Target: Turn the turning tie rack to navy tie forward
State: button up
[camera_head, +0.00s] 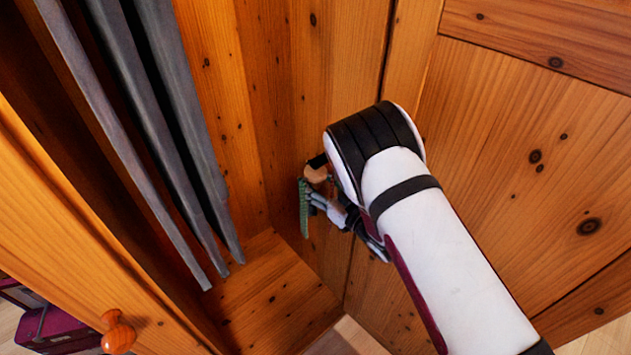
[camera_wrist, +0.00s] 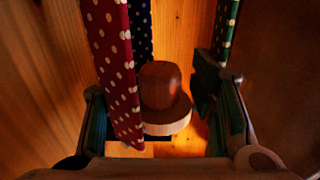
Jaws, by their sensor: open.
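The turning tie rack (camera_head: 316,174) is partly hidden behind my arm in the head view. In the wrist view its brown round knob (camera_wrist: 160,84) sits above a pale wooden disc (camera_wrist: 170,124). A red tie with pale dots (camera_wrist: 116,70) hangs nearest, left of the knob. The navy dotted tie (camera_wrist: 141,28) is behind it, partly covered. A green dotted tie (camera_wrist: 226,30) is at the right, partly behind the right finger; it also shows in the head view (camera_head: 304,208). My gripper (camera_wrist: 157,98) is open, its fingers on either side of the knob; I cannot tell whether they touch anything.
Grey hanging garments (camera_head: 140,120) fill the wardrobe's left side. A wooden door panel (camera_head: 520,150) stands at the right. A wooden door with a round knob (camera_head: 118,330) is at the lower left. The wardrobe floor (camera_head: 270,295) is bare.

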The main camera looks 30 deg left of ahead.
jog(key=v, duration=1.1)
jog(key=shift+s+d, duration=0.1)
